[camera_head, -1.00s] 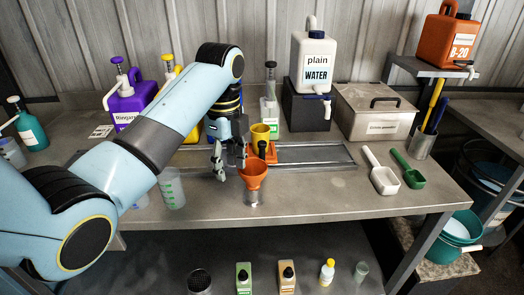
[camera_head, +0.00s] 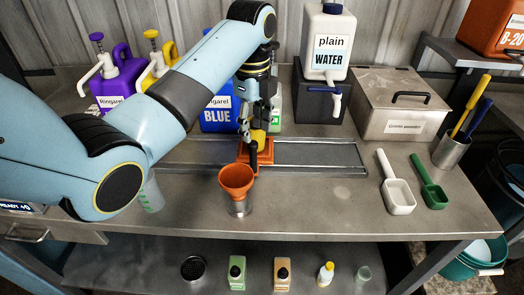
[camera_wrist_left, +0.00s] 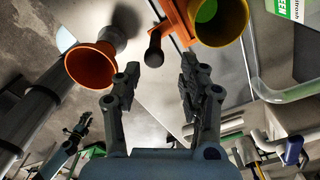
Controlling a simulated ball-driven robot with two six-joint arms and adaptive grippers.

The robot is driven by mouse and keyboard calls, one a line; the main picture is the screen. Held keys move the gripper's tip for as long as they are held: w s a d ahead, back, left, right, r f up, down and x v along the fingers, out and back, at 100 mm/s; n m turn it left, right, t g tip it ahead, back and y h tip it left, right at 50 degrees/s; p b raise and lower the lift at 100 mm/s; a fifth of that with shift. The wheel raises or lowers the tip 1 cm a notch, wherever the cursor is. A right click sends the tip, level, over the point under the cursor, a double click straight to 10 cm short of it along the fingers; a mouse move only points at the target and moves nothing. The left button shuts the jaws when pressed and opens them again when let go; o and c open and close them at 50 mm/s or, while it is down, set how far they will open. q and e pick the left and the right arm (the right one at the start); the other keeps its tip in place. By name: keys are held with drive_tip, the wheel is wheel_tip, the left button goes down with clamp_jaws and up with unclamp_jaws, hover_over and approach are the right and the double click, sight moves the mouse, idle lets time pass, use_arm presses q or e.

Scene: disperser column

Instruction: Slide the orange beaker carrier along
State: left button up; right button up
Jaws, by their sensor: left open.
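The orange beaker carrier (camera_head: 266,157) sits on the metal rail track (camera_head: 320,156), left of the track's right end. A yellow beaker (camera_head: 258,138) stands in it, partly hidden by my left gripper. A dark upright handle (camera_head: 253,155) is at the carrier's front. My left gripper (camera_head: 246,132) hangs pointing down just beside the beaker and handle. In the left wrist view its fingers (camera_wrist_left: 158,85) are apart and empty, with the dark handle (camera_wrist_left: 154,48) just beyond the gap between them. The carrier (camera_wrist_left: 177,18) and beaker (camera_wrist_left: 220,22) show at the top.
An orange funnel (camera_head: 236,178) on a metal holder stands in front of the carrier. A clear beaker (camera_head: 151,196) is at the left by my arm. A blue container (camera_head: 217,116) and the water jug (camera_head: 328,45) stand behind. White (camera_head: 398,192) and green (camera_head: 430,184) scoops lie right.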

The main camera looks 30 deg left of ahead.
sight(253, 160)
use_arm(q)
drive_tip(key=f, duration=1)
drive_tip(key=shift+s+p, duration=0.3)
drive_tip(key=shift+s, duration=0.1)
clamp_jaws()
